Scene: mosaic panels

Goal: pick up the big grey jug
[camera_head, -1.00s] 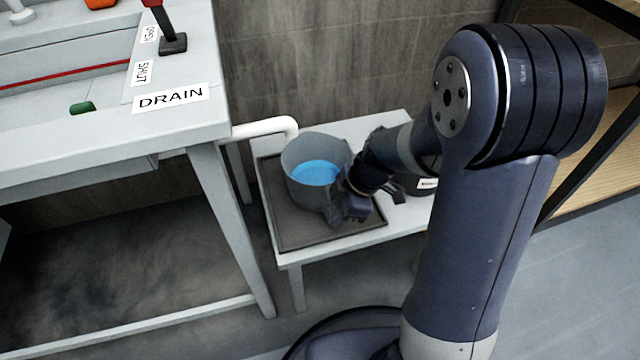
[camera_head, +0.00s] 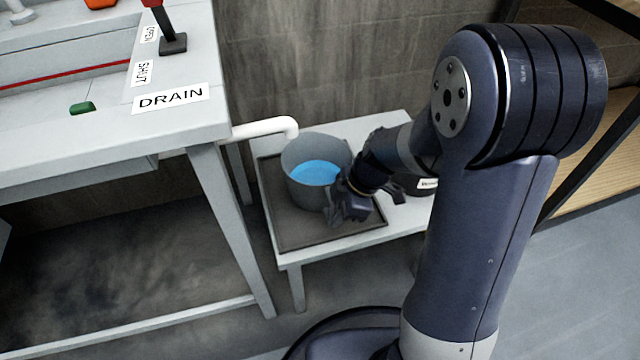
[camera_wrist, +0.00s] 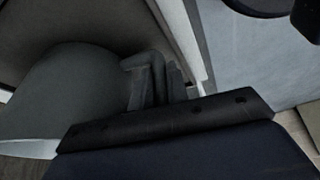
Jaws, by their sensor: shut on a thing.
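The big grey jug (camera_head: 303,190) stands upright on the dark tray (camera_head: 290,235), under the end of a white pipe. Blue liquid (camera_head: 315,173) shows inside it. My gripper (camera_head: 335,202) is at the jug's near right side and shut on it, at the handle as far as I can tell. In the wrist view the jug's grey wall (camera_wrist: 65,95) fills the left, and its handle side (camera_wrist: 145,78) is by the jaws. The fingertips are partly hidden. I see no clear gap between jug and tray.
The white pipe (camera_head: 265,128) ends just above the jug's rim at the left. A bench labelled DRAIN (camera_head: 170,98) stands on the left. A dark labelled vessel (camera_head: 415,184) is behind my wrist. The wall is close behind the low table (camera_head: 375,128).

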